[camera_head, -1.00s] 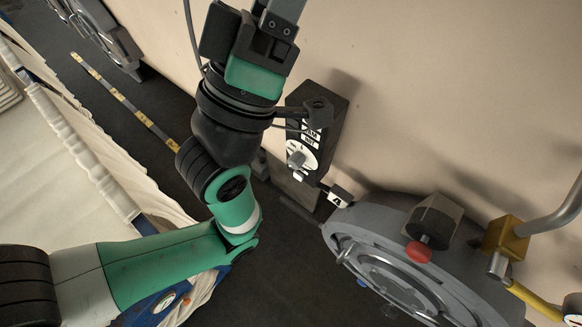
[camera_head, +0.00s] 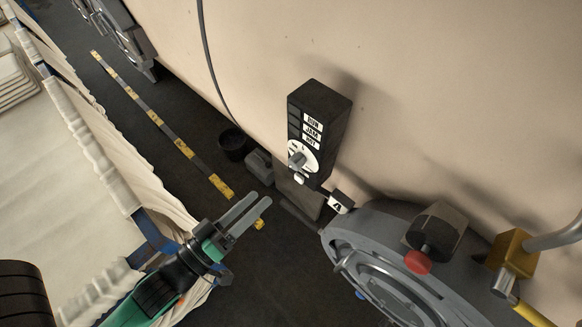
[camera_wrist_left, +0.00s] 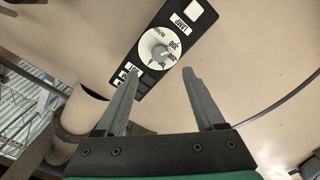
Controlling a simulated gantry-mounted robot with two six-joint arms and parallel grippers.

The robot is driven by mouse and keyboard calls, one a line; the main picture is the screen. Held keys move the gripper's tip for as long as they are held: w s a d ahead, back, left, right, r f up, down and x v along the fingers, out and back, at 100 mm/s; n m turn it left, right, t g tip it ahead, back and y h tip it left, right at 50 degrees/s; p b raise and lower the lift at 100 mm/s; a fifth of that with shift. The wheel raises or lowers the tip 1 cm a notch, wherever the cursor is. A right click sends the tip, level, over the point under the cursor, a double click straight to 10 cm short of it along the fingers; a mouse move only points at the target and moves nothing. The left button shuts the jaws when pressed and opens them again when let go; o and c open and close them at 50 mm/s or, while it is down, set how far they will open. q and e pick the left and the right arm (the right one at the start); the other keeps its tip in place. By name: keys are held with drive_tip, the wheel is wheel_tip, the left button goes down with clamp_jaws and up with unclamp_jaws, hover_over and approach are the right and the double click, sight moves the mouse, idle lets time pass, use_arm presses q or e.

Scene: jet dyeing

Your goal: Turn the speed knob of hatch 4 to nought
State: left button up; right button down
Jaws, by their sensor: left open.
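The speed knob (camera_head: 297,160) is a small grey knob on a white dial, low on a black control box (camera_head: 318,115) on the beige wall. A tag marked 4 (camera_head: 338,204) sits below the box, beside the round grey hatch (camera_head: 345,238). My left gripper (camera_head: 262,200) is open and empty, below and left of the knob, apart from it. My right gripper is not in view.
A red knob (camera_head: 418,262) and a yellow fitting (camera_head: 513,254) are on and beside the hatch at right. A cart with white cloth (camera_head: 95,150) stands at left. A black cup-like thing (camera_head: 234,145) is near the box. Dark floor lies between.

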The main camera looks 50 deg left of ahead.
sight(293, 167)
use_arm(q)
drive_tip(key=w, duration=0.3)
drive_tip(key=w+a, duration=0.1)
drive_tip(key=w, duration=0.7)
drive_tip(key=shift+a+r+p, duration=0.1)
drive_tip(key=shift+a+p, duration=0.1)
drive_tip(key=shift+p, duration=0.1)
drive_tip(key=shift+w, duration=0.25)
clamp_jaws()
